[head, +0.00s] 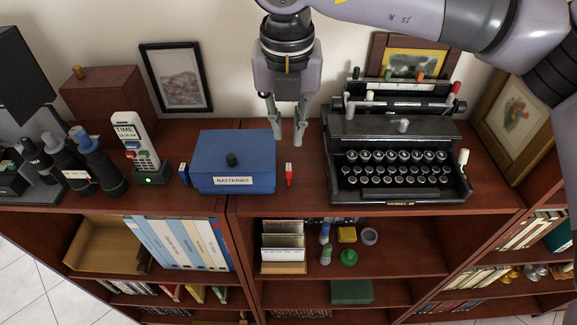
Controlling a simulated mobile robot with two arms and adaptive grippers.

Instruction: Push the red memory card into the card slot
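A small red piece with a whitish end (288,176) stands or lies on the shelf top, just right of the blue batteries box; it may be the red memory card, but it is too small to be sure. My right gripper (287,135) hangs pointing down above and behind it, its two fingers apart with nothing visible between them. The gripper is apart from the red piece and beside the box's right edge. I cannot make out a card slot. My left gripper is not in view.
The blue batteries box (235,150) stands close left of the gripper and a black typewriter (396,170) close right. A phone (137,145) stands in its dock, with dark bottles (97,165) farther left. The narrow wooden strip in front of the box is clear.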

